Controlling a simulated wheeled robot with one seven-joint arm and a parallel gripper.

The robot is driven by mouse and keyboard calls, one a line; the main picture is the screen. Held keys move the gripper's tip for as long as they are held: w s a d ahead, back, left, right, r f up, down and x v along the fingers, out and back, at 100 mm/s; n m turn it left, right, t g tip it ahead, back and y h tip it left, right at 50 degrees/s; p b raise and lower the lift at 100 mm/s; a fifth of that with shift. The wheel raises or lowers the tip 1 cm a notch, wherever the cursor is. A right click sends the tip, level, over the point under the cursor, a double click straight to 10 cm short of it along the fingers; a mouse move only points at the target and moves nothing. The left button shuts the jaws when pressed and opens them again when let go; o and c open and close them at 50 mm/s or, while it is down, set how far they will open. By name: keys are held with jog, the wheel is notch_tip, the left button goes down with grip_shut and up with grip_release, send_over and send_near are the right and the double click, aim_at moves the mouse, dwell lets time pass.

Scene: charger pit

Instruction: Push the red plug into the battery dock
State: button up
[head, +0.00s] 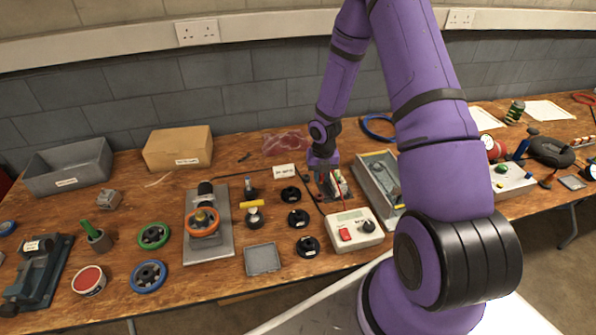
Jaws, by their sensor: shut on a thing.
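My gripper (323,172) points down at the middle of the bench, at the end of my purple arm. It is shut on the red plug, which is small and mostly hidden by the jaws. The battery dock (339,184), a small block with white, green and red parts, is right by the fingertips. From this view I cannot tell whether the plug touches the dock or is in it.
A grey metal tray (372,171) is close on the right. Several black knobs (299,218) lie to the left. A cardboard box (178,148) stands farther back left.

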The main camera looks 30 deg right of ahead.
aim_at(320, 180)
jog(key=shift+s+a+f, duration=0.15)
jog(key=shift+a+f, duration=0.1)
jog(key=shift+f, duration=2.1)
jog(key=shift+f, duration=1.15)
jog(key=o, duration=1)
notch_tip(320, 180, up, 11)
jog(key=shift+f, duration=0.1)
